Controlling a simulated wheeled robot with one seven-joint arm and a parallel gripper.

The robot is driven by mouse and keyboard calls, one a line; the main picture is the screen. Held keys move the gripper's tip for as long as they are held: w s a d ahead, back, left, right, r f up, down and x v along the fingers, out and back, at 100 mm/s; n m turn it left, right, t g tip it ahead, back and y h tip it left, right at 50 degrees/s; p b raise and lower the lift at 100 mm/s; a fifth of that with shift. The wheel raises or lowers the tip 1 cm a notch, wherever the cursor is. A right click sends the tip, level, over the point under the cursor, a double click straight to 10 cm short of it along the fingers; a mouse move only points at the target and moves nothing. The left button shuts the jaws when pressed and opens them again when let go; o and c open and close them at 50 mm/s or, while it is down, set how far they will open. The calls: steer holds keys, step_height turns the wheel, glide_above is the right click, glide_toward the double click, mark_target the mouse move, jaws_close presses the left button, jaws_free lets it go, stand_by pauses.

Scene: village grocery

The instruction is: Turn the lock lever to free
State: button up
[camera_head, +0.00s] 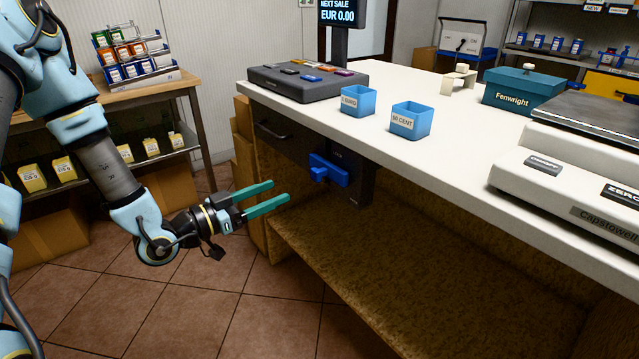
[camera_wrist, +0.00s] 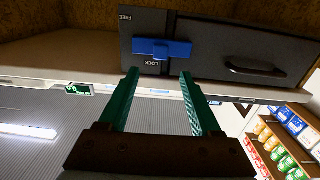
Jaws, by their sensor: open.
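The blue lock lever (camera_head: 328,170) sits on a dark panel (camera_head: 352,185) under the counter's front edge. In the wrist view the lever (camera_wrist: 162,49) lies crosswise on the panel, with the word FREE at the panel's upper left corner and LOCK just below the lever. My gripper (camera_head: 280,191), with two green fingers, is open and empty. It points at the lever from the left in the head view, a short way off. In the wrist view the fingertips (camera_wrist: 160,73) are just below the lever, spread about as wide as it, without visible contact.
A dark drawer (camera_head: 278,132) with a handle is beside the lock panel. The white countertop (camera_head: 420,170) overhangs it, bearing blue coin cups (camera_head: 408,120), a till keyboard and a scale. A brown lower shelf (camera_head: 370,270) is below. Tiled floor is open around my arm.

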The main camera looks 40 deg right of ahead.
mark_target(313, 176)
steer(key=d, duration=0.3)
steer(key=d+p, duration=0.1)
steer(key=d, duration=0.6)
steer(key=shift+s, duration=0.25)
jaws_close()
stand_by(1.0)
